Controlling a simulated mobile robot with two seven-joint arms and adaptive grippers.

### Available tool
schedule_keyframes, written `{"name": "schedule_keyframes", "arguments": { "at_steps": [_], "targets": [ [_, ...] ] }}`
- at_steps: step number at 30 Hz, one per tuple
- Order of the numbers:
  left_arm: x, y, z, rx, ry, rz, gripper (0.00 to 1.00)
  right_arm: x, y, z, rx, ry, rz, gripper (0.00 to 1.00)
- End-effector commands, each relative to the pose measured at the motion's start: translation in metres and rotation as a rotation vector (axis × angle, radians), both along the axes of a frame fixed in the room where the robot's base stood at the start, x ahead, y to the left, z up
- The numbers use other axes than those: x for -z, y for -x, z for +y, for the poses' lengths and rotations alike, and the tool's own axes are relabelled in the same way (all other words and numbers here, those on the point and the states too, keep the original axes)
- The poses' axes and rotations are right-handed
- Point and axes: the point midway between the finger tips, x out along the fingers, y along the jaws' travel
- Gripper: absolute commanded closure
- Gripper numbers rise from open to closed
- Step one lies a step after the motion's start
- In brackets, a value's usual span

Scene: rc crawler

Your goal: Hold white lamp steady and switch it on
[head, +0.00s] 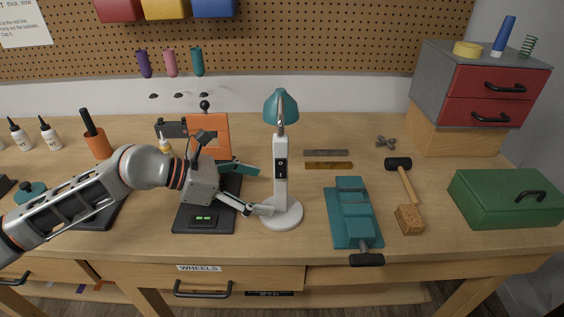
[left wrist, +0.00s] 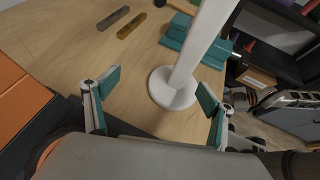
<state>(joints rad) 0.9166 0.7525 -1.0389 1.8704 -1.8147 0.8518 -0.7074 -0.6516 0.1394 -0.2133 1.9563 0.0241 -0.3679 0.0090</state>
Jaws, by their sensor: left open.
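A white lamp (head: 281,190) with a teal shade (head: 281,105) stands upright on a round white base at the middle of the workbench. A black switch (head: 281,168) is on the front of its post. My left gripper (head: 259,190) is open just left of the post, its fingers pointing towards it. In the left wrist view the lamp post (left wrist: 196,50) rises from its base (left wrist: 172,90), ahead of and between the open teal-padded fingertips (left wrist: 160,88). I see no finger touching the post there.
A teal vise (head: 354,212) lies right of the lamp. A mallet (head: 402,178), a cork block (head: 409,219) and a green toolbox (head: 510,197) are further right.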

Motion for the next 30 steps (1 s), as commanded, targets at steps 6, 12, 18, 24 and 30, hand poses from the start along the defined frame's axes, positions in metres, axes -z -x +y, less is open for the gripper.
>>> {"name": "schedule_keyframes", "arguments": {
  "at_steps": [6,12,18,24,30],
  "targets": [
    [0.014,-0.007,-0.024,0.0,0.0,0.001,0.17,0.002,-0.002,0.0,0.0,-0.001,-0.004,0.6],
    [0.022,-0.012,-0.038,0.001,0.0,0.0,0.17,0.001,-0.003,0.0,0.001,-0.001,-0.008,0.6],
    [0.024,-0.013,-0.042,0.0,0.0,0.0,0.17,0.001,-0.003,0.0,0.001,-0.001,-0.008,0.6],
    [0.024,-0.013,-0.042,0.0,0.0,0.0,0.17,0.002,-0.003,0.0,0.001,-0.001,-0.007,0.6],
    [0.025,-0.013,-0.042,-0.001,-0.001,0.0,0.63,0.004,-0.002,0.0,0.0,0.0,-0.003,0.6]
  ]
}}
